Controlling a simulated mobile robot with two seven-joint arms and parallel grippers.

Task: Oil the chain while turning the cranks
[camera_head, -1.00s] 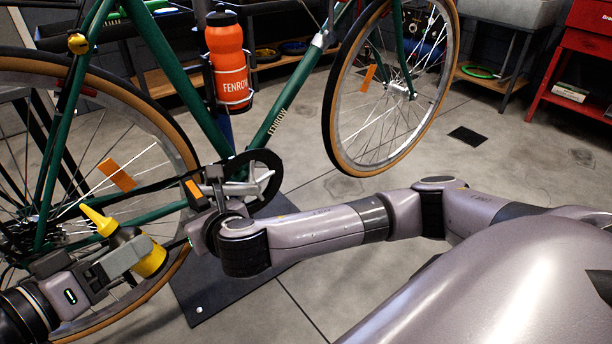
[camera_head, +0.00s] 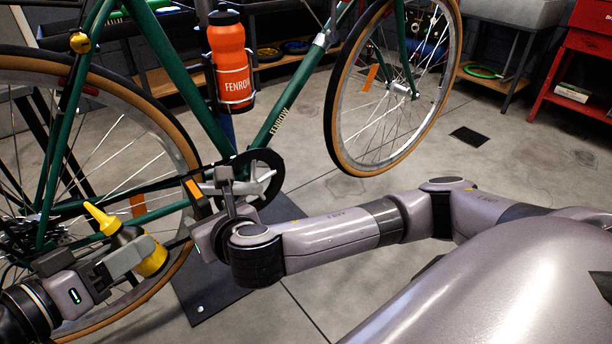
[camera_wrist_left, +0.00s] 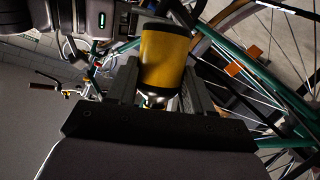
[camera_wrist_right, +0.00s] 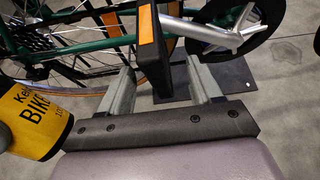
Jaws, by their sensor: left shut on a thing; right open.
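My left gripper (camera_head: 118,262) is shut on a yellow oil bottle (camera_head: 152,258) with a dark collar and yellow nozzle. The bottle is tilted, its nozzle up and left in front of the rear wheel; its body also shows in the left wrist view (camera_wrist_left: 164,58). The dark chain (camera_head: 165,182) runs back from the chainring (camera_head: 272,166) and is hard to make out. My right gripper (camera_head: 225,183) is open near the crank (camera_head: 216,187). In the right wrist view, the pedal (camera_wrist_right: 150,50) with its orange reflector stands between the open fingers; contact cannot be told.
The green bike frame (camera_head: 180,75) carries an orange water bottle (camera_head: 231,65). The rear wheel (camera_head: 150,95) and front wheel (camera_head: 345,120) flank it. A dark base plate (camera_head: 205,300) lies below. A red cabinet (camera_head: 590,65) stands at the far right.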

